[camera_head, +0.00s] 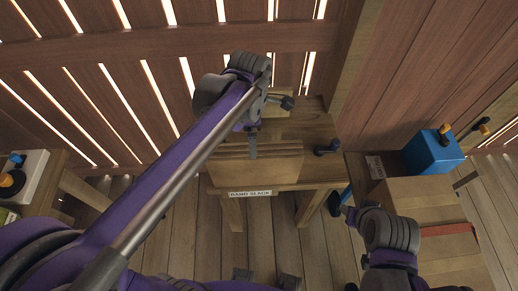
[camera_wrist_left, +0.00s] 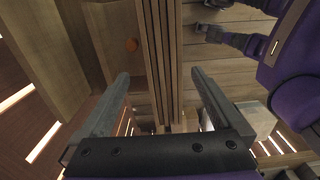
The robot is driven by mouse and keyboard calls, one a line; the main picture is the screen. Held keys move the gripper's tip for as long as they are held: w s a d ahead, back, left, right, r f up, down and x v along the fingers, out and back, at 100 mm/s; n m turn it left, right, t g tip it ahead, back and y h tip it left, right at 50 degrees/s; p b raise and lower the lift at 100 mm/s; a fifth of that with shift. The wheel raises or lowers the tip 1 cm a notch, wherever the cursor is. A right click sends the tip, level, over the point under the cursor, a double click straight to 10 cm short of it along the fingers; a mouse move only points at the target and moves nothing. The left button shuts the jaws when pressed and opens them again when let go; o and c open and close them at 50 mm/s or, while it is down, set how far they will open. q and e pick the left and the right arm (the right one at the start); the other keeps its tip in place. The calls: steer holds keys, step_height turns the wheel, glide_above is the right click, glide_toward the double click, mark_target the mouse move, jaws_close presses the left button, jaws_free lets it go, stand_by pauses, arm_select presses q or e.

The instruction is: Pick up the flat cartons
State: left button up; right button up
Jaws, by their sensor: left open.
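The flat cartons (camera_head: 240,168) are thin brown sheets standing on edge in a row on a wooden stand. They also show edge-on in the left wrist view (camera_wrist_left: 163,60). My left gripper (camera_head: 253,150) is above and at the cartons in the head view. In the left wrist view its two fingers (camera_wrist_left: 162,88) are spread, with the upright cartons in line with the gap between them. I cannot tell whether the fingers touch the cartons. My right gripper (camera_head: 343,208) is low at the right, apart from the cartons; its jaws are too small to read.
The wooden stand (camera_head: 310,128) carries a white label on its front and a dark knob (camera_head: 328,147) at its right. A blue box (camera_head: 432,153) stands on a wooden surface to the right. A white box (camera_head: 28,178) stands at the far left. A slatted wall is behind.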

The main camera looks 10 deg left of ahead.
mark_target(255, 166)
arm_select(q)
steer(key=f, duration=0.2)
steer(key=s+f, duration=0.1)
steer(key=f, duration=0.1)
steer(key=shift+s+d, duration=0.1)
steer(key=shift+s, duration=0.1)
step_height(255, 166, down, 6)
steer(key=shift+w+d+f, duration=0.15)
steer(key=shift+w, duration=0.3)
jaws_close()
